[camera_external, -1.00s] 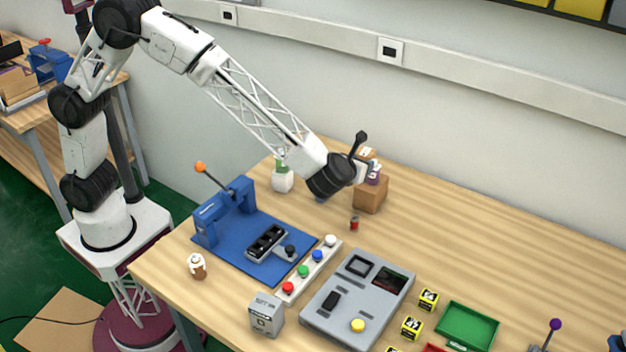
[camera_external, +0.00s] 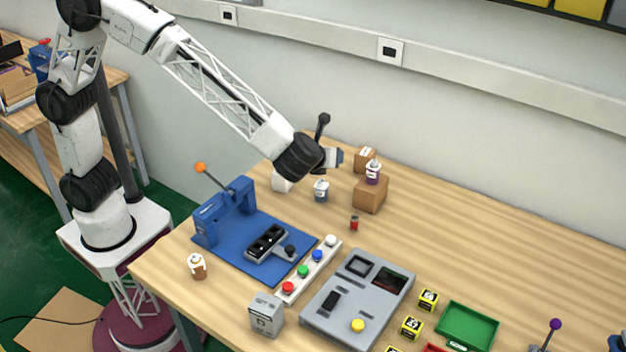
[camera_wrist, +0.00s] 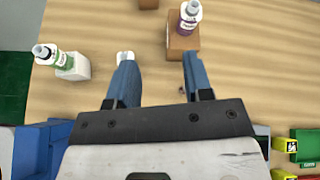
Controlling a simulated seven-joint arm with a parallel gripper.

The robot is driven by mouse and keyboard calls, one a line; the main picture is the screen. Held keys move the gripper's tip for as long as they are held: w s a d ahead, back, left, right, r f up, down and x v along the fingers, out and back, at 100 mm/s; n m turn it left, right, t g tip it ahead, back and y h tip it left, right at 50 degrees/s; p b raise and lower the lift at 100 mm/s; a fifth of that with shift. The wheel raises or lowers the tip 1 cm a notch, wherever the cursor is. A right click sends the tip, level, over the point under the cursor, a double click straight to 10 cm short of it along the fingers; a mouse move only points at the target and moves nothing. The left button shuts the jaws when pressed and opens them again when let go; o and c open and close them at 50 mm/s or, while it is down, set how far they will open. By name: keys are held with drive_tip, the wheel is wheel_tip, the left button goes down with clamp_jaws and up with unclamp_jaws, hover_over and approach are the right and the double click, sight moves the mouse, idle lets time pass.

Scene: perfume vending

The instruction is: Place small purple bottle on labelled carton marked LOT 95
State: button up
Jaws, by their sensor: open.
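The small purple bottle (camera_external: 373,173), with a white label and white top, stands upright on a brown carton (camera_external: 369,197). In the wrist view the purple bottle (camera_wrist: 189,17) is on top of the brown carton (camera_wrist: 182,46), ahead of the right finger. I cannot read a lot number on this carton. My gripper (camera_external: 337,158) is open, empty and apart from the bottle, to its left in the external view. In the wrist view my gripper (camera_wrist: 157,72) has its fingers spread with only bare table between them.
A smaller brown box (camera_external: 363,158) stands behind the carton. A blue-grey bottle (camera_external: 321,192) and a small red item (camera_external: 354,223) stand nearby. A grey printed box (camera_external: 266,315) stands at the front.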

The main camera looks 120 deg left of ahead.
drive_tip(key=s+d+r+n+t+h, duration=0.1)
drive_tip(key=s+d+n+h, duration=0.5)
drive_tip(key=s+d, duration=1.2)
drive_tip(key=s+d+r+n+t+h, duration=0.1)
drive_tip(key=s+d+r+n+h, duration=0.2)
drive_tip(key=s+d, duration=1.6)
drive_tip(key=s+n+h, duration=0.3)
drive_tip(key=s+n, duration=0.1)
drive_tip(key=n, duration=0.1)
drive_tip(key=shift+s+r+n+t, duration=0.15)
drive_tip(key=shift+s+n+t, duration=0.15)
drive_tip(key=shift+n+t, duration=0.1)
